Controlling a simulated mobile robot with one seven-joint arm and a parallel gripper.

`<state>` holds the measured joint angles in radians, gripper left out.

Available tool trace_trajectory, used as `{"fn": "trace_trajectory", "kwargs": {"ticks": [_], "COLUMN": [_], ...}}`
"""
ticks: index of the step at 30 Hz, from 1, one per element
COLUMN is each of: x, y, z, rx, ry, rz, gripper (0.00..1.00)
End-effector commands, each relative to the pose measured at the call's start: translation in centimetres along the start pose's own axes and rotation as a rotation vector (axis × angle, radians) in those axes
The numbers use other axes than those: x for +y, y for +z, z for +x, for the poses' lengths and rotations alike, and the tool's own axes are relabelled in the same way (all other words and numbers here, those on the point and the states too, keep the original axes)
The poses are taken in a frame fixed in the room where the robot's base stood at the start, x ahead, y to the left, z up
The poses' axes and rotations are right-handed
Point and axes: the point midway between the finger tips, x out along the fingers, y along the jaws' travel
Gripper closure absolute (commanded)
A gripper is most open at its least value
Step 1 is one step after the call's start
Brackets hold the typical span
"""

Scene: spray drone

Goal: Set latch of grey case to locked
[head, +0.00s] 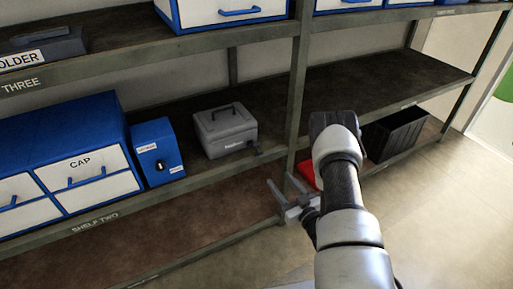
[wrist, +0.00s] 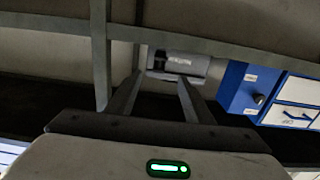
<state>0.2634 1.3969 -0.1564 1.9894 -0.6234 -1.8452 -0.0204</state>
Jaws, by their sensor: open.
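The grey case (head: 225,131) sits on the middle shelf, with its lid down and a dark handle on top. My fingers also show in the wrist view (wrist: 157,88).
A blue box with a black knob (head: 158,155) stands left of the case, beside blue-and-white drawers labelled CAP (head: 95,178). A shelf post (head: 297,100) rises just right of the case. A red object (head: 307,173) and a black crate (head: 396,133) lie lower right.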

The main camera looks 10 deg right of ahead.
Motion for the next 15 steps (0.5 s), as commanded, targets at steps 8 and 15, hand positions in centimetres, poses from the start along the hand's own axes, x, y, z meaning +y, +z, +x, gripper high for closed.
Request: {"fn": "trace_trajectory", "kwargs": {"ticks": [8,15], "x": [-0.3,-0.3], "y": [0.2,0.2], "z": [2.3,7.5], "rx": [0.018,0.017], "ry": [-0.006,-0.006], "rz": [0.005,0.003], "gripper": [0.53,0.53]}}
